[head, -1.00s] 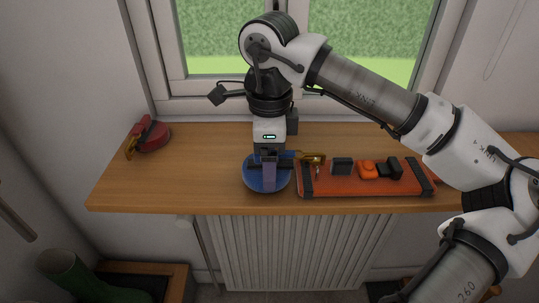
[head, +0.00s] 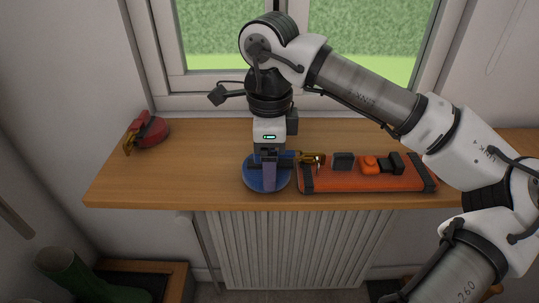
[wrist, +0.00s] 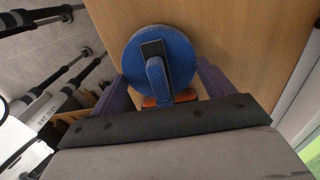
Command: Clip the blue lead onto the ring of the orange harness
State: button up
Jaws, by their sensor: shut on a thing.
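The blue lead (head: 251,183) is a round coil on the wooden bench top, with a brass clip (head: 311,158) pointing right. My gripper (head: 268,175) points down over the coil and is shut on the lead's raised grip. In the wrist view the blue coil (wrist: 134,49) sits between the two fingers. The orange harness (head: 345,181) lies just right of the coil, with dark end straps and black and orange buckles on top. The brass clip is at the harness's left end; whether it is on the ring cannot be told, as the ring is not clear.
A red lead (head: 153,133) with a brass clip lies at the bench's back left. The bench top (head: 205,170) is clear between it and my gripper. The window is behind; a radiator (head: 295,250) and a green boot (head: 75,275) are below.

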dwell(0.4)
jog(key=o, duration=1)
